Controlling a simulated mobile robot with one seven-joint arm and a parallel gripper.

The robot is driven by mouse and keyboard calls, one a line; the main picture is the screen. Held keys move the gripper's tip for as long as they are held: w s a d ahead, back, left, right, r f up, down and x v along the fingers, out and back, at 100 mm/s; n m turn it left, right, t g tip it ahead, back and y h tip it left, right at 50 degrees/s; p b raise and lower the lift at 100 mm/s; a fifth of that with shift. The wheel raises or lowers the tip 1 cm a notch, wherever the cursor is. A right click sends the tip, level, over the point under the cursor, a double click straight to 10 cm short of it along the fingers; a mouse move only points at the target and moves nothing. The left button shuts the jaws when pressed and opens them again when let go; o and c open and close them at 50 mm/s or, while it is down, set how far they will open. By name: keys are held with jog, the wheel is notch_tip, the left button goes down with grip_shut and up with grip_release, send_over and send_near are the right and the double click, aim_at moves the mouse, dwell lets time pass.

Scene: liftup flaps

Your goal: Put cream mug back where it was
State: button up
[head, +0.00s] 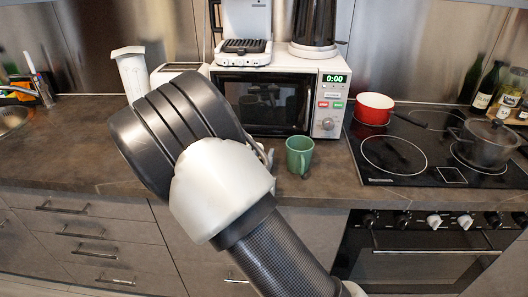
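I cannot make out a whole cream mug in the head view. A small pale shape (267,156) shows at the right edge of my arm, just left of the green mug; I cannot tell whether it is part of a mug or of my gripper. The green mug (299,155) stands upright on the counter in front of the microwave. My arm covers the counter left of it, and my gripper's fingers are hidden behind the arm.
A red pan (374,108) and a dark pot (484,143) are on the cooktop (400,178) at right. A white container (132,73) stands at left. The counter's front left is clear.

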jog(key=v, duration=1)
jog(key=shift+p, duration=0.3)
jog(key=shift+w+g, duration=0.4)
jog(key=w+g+y, duration=0.1)
jog(key=r+m+g+y, duration=0.1)
jog(key=w+r+g+y, duration=0.1)
jog(key=shift+w+d+r+g+y, duration=0.2)
jog(key=shift+w+d+g+y, duration=0.1)
jog(key=shift+w+g, duration=0.1)
jog(key=s+d+r+n+g+y, duration=0.3)
jog(key=s+d+r+g, duration=0.2)
jog(key=s+d+r, duration=0.6)
jog(key=s+d+g+h, duration=0.1)
jog(key=s+d, duration=0.2)
jog(key=s, duration=0.3)
jog(key=s+d+r+g+h, duration=0.1)
jog(key=s+d, duration=0.3)
jog(key=s, duration=0.3)
jog(key=shift+s+r+n+h, duration=0.2)
jog(key=shift+s+n+h, duration=0.1)
notch_tip(320, 180, up, 18)
jog(key=p, duration=1.8)
jog(key=shift+r, duration=0.2)
